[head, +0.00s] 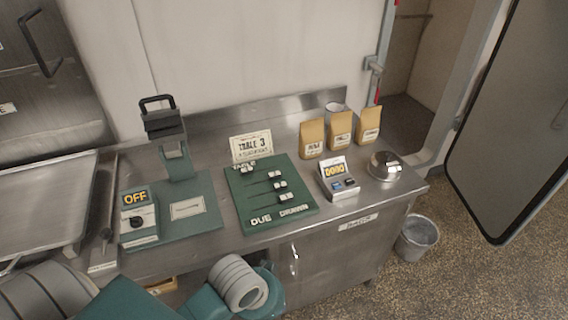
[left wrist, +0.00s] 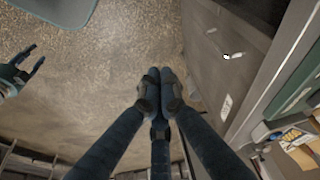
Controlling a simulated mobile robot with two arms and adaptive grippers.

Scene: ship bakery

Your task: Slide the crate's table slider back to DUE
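The green slider board (head: 238,203) lies on the steel counter, marked TABLE at its far edge and DUE and DRAWN at its near edge. Several black-and-white slider knobs (head: 281,186) sit at the right ends of thin slots; their small labels are unreadable, so I cannot tell which is the crate's. A TABLE 3 card (head: 252,146) stands behind the board. My left gripper (left wrist: 160,88) points at the floor beside the counter front, dark fingertips together and empty; it is hidden in the head view. My right gripper (left wrist: 28,70) shows at the left wrist view's left edge, fingers apart.
Left of the board are a green scale-like device (head: 190,207) and an OFF switch box (head: 138,222). A bucket (head: 416,240) stands on the floor.

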